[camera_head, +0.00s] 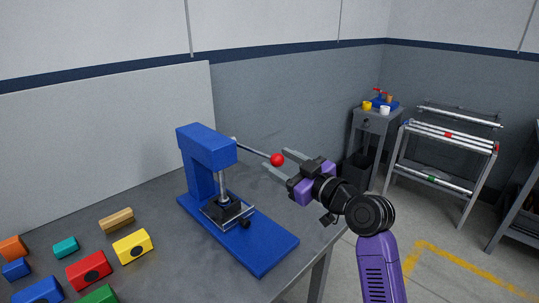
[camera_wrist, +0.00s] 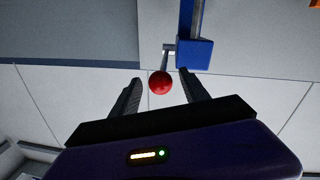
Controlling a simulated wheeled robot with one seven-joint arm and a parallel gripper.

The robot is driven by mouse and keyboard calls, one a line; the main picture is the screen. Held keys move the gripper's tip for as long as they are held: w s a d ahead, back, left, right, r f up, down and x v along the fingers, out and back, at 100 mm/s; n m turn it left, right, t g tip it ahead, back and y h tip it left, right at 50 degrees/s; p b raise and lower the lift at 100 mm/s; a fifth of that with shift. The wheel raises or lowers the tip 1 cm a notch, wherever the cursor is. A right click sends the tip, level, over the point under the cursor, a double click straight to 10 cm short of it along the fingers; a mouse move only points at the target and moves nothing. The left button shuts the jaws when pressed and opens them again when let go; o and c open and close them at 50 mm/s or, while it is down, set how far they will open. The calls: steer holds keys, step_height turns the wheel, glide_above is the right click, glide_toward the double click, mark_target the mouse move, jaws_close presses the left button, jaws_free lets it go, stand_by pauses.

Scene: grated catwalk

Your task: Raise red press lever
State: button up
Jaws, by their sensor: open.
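The blue press (camera_head: 207,150) stands on a blue base plate at the right part of the grey table. Its thin metal lever (camera_head: 251,149) runs from the press head to the right and slightly down, ending in a red ball knob (camera_head: 277,160). My gripper (camera_head: 277,162) is open, with its fingers pointing at the knob. In the wrist view the red knob (camera_wrist: 160,83) shows between the two fingertips of my gripper (camera_wrist: 161,92). The blue press head (camera_wrist: 195,53) is beyond it. I cannot tell whether a finger touches the knob.
Several coloured blocks, among them a yellow one (camera_head: 132,247) and a red one (camera_head: 89,270), lie at the table's left front. A clear guard (camera_head: 228,211) surrounds the press's black holder. A side table (camera_head: 374,124) and a rod rack (camera_head: 448,145) stand at the back right.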

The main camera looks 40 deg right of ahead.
mark_target(269, 156)
steer(key=shift+w+d+p, duration=0.15)
steer(key=shift+w+p, duration=0.15)
steer(key=shift+w, duration=1.85)
steer(key=shift+c, duration=0.2)
jaws_close()
